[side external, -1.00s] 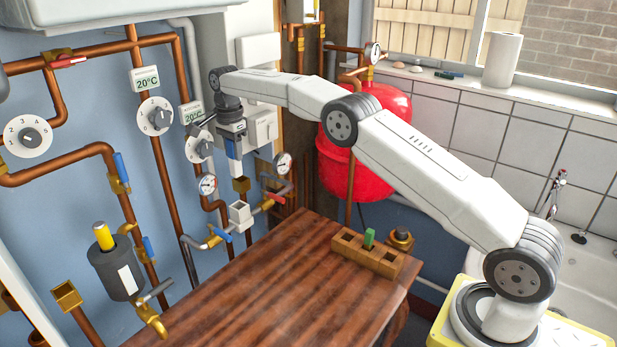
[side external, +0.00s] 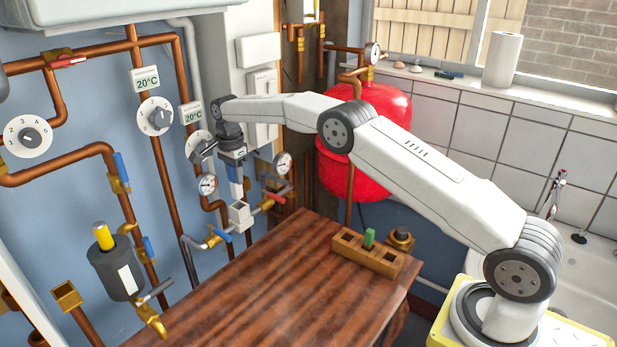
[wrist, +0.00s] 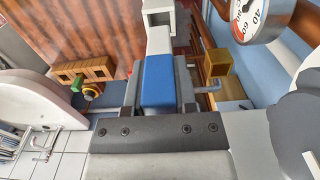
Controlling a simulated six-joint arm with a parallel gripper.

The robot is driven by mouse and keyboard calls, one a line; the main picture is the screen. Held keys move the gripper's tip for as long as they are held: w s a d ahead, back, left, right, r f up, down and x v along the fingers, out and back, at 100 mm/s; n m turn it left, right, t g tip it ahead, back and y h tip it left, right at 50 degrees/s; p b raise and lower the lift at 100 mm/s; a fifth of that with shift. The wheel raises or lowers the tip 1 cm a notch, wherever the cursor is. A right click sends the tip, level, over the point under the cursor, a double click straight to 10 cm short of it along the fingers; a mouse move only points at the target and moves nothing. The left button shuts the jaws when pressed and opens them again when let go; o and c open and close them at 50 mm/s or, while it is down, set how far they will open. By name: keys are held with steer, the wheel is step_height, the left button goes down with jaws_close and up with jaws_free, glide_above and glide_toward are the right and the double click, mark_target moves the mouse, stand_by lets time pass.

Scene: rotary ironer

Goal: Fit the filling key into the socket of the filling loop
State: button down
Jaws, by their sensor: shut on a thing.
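The filling key, with a blue grip (wrist: 158,82) and a white shank, is held in my gripper (wrist: 158,88), whose jaws are shut on the blue part. In the side view the key (side external: 235,174) points down below my gripper (side external: 233,160). The white square socket (side external: 240,216) of the filling loop sits on the pipe between a blue and a red lever. The shank's tip is right at or just above the socket's mouth; I cannot tell whether it has entered. In the wrist view the socket (wrist: 158,8) shows at the top edge, beyond the shank.
A wooden block (side external: 385,262) with square holes and a green piece (side external: 368,237) stands on the wooden table (side external: 270,290). Pressure gauges (side external: 207,184), (side external: 283,162) and copper pipes flank the socket closely. The table's middle is clear.

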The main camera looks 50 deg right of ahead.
mark_target(237, 194)
steer(key=shift+f, duration=0.5)
steer(key=shift+f, duration=0.1)
steer(key=shift+f, duration=2.55)
steer(key=shift+f, duration=0.1)
steer(key=shift+c, duration=2)
jaws_free()
step_height(237, 194, up, 12)
steer(key=shift+r, duration=0.1)
